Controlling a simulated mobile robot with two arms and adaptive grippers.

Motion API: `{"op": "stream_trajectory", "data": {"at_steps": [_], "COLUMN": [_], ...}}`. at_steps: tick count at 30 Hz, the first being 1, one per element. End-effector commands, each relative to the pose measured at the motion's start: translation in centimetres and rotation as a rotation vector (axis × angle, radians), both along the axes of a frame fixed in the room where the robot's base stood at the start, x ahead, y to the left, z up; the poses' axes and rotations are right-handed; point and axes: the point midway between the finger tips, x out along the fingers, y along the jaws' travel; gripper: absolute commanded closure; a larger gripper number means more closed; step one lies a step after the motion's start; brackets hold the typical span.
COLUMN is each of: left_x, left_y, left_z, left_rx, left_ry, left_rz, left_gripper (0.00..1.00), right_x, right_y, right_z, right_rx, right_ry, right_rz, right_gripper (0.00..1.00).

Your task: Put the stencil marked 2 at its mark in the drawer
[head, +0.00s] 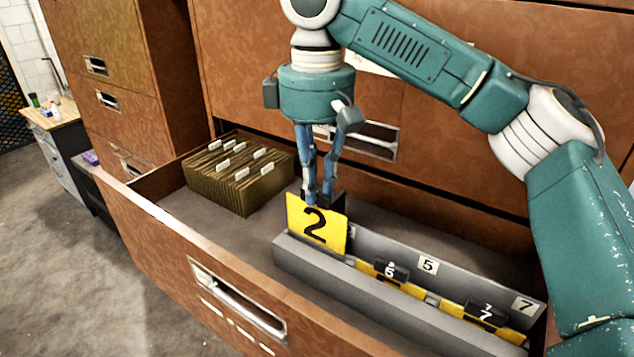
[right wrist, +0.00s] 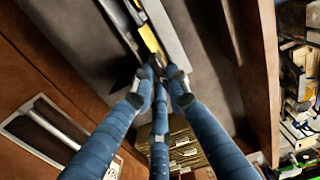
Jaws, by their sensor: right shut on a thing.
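The stencil marked 2 (head: 316,225) is a yellow plate with a black numeral, upright at the left end of a long grey rack (head: 350,289) in the open drawer (head: 168,234). My right gripper (head: 320,198) points down from above and is shut on its top. The stencil's lower edge is close to the rack's front wall; I cannot tell whether it rests in the rack. In the right wrist view, the blue fingers (right wrist: 158,70) meet near the grey rack, where a yellow strip shows. My left gripper is not in view.
A block of tabbed folders (head: 240,180) fills the drawer's back left. Drawer floor left of the rack is bare.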

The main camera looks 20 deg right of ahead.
Motion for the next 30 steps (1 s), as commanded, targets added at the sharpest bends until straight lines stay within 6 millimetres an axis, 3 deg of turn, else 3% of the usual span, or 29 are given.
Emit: {"op": "stream_trajectory", "data": {"at_steps": [30], "left_x": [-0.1], "left_y": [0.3], "left_z": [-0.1], "left_rx": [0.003], "left_ry": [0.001], "left_rz": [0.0], "left_gripper": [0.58], "right_x": [0.0], "right_y": [0.0], "right_z": [-1.2], "right_rx": [0.0], "right_ry": [0.0], "right_rz": [-0.001], "right_gripper": [1.0]}}
